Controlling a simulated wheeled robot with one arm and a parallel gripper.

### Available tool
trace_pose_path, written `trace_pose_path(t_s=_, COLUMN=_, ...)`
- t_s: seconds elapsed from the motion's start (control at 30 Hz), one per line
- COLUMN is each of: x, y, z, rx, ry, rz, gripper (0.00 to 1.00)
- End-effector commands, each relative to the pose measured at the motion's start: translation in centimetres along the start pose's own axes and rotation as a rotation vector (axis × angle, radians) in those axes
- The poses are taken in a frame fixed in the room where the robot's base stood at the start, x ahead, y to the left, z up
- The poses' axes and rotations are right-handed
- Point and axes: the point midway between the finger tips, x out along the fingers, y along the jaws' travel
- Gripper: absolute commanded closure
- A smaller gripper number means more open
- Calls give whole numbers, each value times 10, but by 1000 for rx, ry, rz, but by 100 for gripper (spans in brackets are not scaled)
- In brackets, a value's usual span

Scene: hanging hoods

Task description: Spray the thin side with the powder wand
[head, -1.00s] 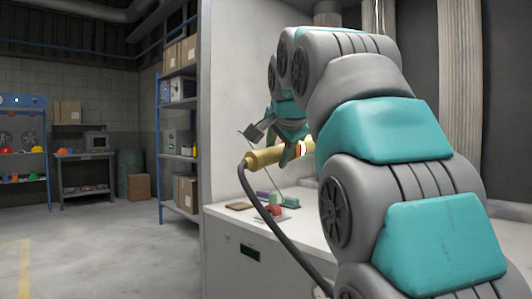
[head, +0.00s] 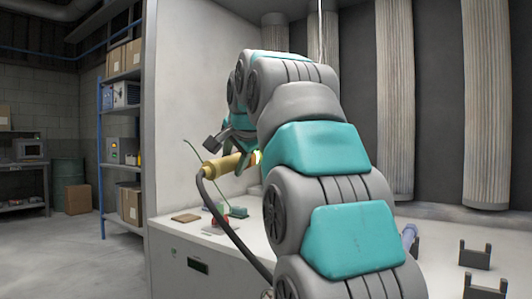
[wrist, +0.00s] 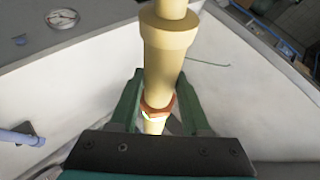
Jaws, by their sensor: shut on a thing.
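The powder wand (head: 222,166) is a tan-yellow cylinder with a dark hose (head: 222,222) hanging from its rear end. My gripper (wrist: 160,102) is shut around the wand, with a green finger on each side near an orange-red ring. In the wrist view the wand (wrist: 166,58) runs up to the top edge of the picture.
A white counter (head: 172,238) under the wand bears a brown board (head: 186,218) and small coloured items. Pleated filter columns (head: 395,95) line the dark back wall. Dark brackets (head: 474,257) stand at right. A shelf rack (head: 122,135) and open floor lie left.

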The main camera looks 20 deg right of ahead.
Motion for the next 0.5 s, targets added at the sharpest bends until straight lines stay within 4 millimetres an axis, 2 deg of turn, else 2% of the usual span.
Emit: trace_pose_path(t_s=0.5, x=-4, y=-4, z=-2, rx=0, ry=1, rz=-2, gripper=100)
